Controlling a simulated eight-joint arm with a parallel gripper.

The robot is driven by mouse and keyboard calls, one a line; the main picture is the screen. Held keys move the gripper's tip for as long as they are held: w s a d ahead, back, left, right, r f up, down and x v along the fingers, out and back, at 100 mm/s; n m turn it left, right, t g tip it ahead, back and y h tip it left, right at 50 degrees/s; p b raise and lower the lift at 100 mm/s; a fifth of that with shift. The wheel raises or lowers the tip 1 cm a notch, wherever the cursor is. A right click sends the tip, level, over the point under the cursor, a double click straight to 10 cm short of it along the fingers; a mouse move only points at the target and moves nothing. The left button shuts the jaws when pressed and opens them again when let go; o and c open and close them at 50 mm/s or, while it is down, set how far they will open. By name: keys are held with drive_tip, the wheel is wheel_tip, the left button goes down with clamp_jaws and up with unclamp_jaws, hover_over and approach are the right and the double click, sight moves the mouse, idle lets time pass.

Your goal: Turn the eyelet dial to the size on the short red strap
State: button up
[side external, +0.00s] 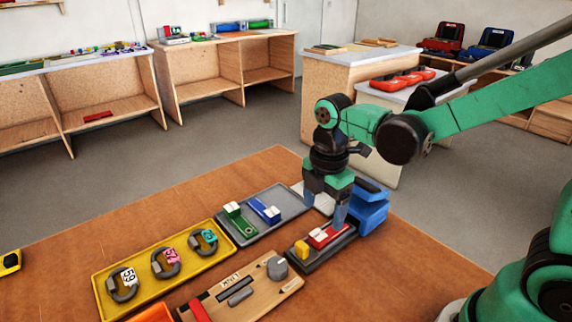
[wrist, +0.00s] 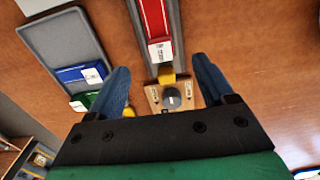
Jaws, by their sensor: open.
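My gripper (side external: 325,210) is open and empty, its two blue fingers pointing down over the dark tray (side external: 318,260) at the right of the table. In the wrist view the fingers (wrist: 162,80) are spread wide. A red piece (side external: 330,233) with a white end lies in that tray beside a yellow piece (side external: 301,251). The wrist view shows the red piece (wrist: 153,18) too, with a printed white label too small to read. A round grey dial (side external: 277,268) stands on a wooden board (side external: 255,290). The dial (wrist: 172,97) also shows in the wrist view, apart from my fingers. Its setting is unreadable.
A grey tray (side external: 270,232) holds a green (side external: 238,218) and a blue piece (side external: 264,209). A yellow tray (side external: 140,306) holds several dark rings with number tags. A blue device (side external: 369,208) stands behind my gripper. Another red piece (side external: 199,311) lies on the board's left end.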

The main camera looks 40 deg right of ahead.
sight(320, 233)
drive_tip(key=shift+f, duration=2.85)
drive_tip(key=shift+c, duration=0.2)
clamp_jaws()
